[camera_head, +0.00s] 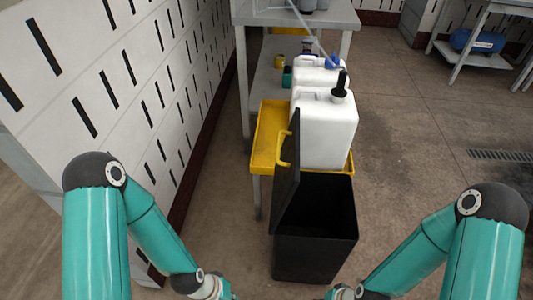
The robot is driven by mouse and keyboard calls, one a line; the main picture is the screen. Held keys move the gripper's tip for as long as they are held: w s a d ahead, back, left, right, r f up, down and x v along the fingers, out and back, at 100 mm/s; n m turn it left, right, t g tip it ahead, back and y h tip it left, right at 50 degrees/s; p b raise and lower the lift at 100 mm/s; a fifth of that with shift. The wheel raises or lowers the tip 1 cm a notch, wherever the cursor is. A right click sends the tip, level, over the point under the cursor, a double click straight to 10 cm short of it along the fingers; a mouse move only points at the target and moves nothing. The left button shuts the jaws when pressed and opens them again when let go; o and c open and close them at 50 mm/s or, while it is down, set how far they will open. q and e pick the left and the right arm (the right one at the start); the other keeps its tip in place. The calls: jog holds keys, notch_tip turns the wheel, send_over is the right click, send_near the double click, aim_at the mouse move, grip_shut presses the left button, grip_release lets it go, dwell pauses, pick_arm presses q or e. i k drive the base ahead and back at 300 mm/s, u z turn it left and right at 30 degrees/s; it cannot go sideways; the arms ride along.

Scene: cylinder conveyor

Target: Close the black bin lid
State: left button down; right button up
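The black bin (317,252) stands on the floor in the middle of the view, its top open and its dark inside showing. The black bin lid (292,180) stands up on the bin's left side, roughly vertical. A yellow handle (284,149) sticks out from the lid's left face. My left arm comes in from the lower left and my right arm from the lower right. Both arms run out of the picture at the bottom edge, in front of the bin, so neither gripper's fingers show.
A yellow tray (265,138) with white canisters (325,135) stands right behind the bin. A grey table (345,18) is farther back. A white slotted wall (110,75) runs along the left. The floor (420,140) to the right of the bin is clear.

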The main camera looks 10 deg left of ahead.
aim_at(286, 172)
jog(key=z, duration=1.45)
jog(key=k, duration=0.55)
jog(key=u, duration=1.05)
jog(key=i, duration=1)
jog(key=u, duration=0.05)
